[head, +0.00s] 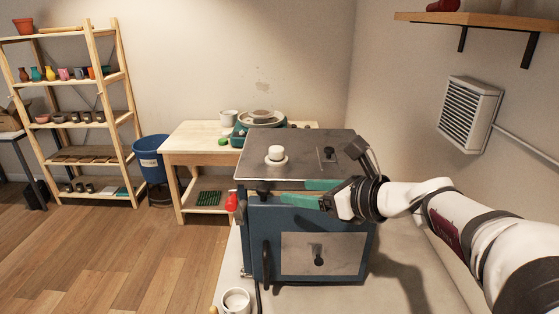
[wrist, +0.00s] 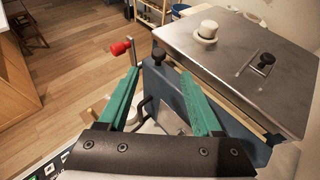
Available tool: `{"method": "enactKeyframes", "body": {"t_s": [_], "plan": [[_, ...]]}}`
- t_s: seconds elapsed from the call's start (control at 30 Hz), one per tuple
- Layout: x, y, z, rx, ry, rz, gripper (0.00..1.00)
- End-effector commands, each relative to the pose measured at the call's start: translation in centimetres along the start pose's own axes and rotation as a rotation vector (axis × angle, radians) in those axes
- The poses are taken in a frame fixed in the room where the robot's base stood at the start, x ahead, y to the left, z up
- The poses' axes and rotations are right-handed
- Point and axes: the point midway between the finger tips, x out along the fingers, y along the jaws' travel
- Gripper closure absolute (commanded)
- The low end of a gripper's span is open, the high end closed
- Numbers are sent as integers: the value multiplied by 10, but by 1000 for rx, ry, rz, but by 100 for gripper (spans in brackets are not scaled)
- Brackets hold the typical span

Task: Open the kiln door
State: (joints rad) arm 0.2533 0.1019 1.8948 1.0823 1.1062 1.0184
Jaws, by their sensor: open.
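The kiln (head: 345,240) is a blue box with a grey metal top (head: 310,150). Its blue front door carries a metal plate (head: 300,255) with a black knob. The door looks closed or nearly so; I cannot tell if it is ajar. A red-gripped handle (head: 231,203) sticks out at the kiln's left side; it also shows in the wrist view (wrist: 121,46). My gripper (head: 296,191) is open and empty, its green fingers pointing left along the kiln's upper front edge. In the wrist view the gripper (wrist: 159,74) has the blue front edge between its fingers; contact is unclear.
A white knob (head: 277,153) and a black knob (head: 328,153) stand on the kiln top. A white cup (head: 236,300) sits in front at the left. A wooden table (head: 190,145), blue bin (head: 150,158) and shelf rack stand behind. The floor at left is clear.

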Motion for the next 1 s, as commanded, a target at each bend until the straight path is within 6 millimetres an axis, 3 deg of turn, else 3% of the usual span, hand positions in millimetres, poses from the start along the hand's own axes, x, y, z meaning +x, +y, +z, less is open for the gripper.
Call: {"method": "enactKeyframes", "body": {"t_s": [0.2,0.4,0.8,0.83,1.0], "plan": [[67,3,-1,-2,3,7,34],[103,2,-1,-4,3,3,34],[114,2,-1,-4,2,2,34],[113,2,-1,-4,2,2,36],[113,2,-1,-4,2,2,66]]}}
